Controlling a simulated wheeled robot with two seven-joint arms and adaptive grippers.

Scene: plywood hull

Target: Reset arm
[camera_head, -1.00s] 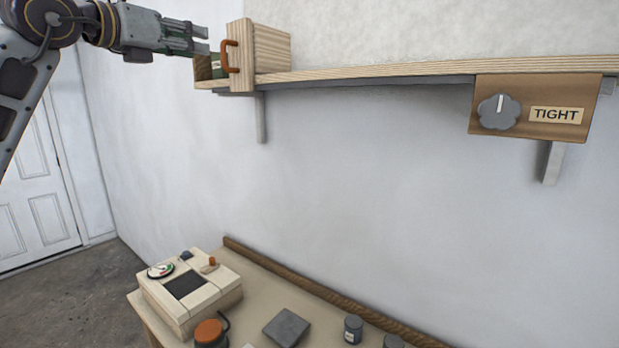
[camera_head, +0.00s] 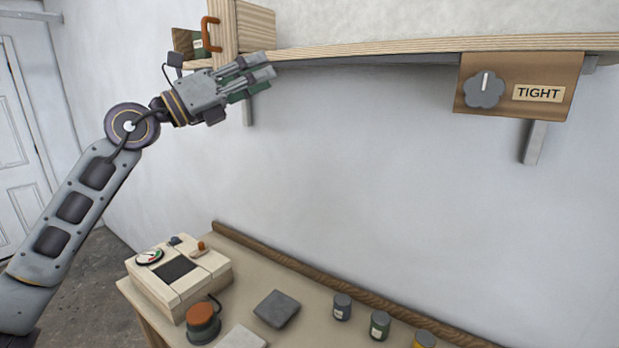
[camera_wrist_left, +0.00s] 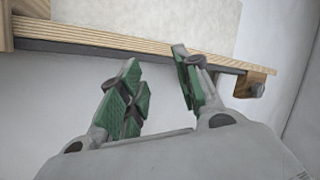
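My left gripper (camera_head: 262,80) is in front of the wall, just below the shelf's left part, its fingers pointing right. In the left wrist view its green-padded fingers (camera_wrist_left: 160,95) stand apart with nothing between them. It touches nothing that I can see. My left arm reaches up from the lower left of the head view. My right gripper is not in view.
A wooden shelf (camera_head: 400,51) runs along the wall, with a wooden box with an orange handle (camera_head: 211,34) at its left. A panel marked TIGHT with a grey knob (camera_head: 484,90) hangs at the right. Below, a workbench (camera_head: 240,262) holds a gauge box (camera_head: 180,275) and several jars.

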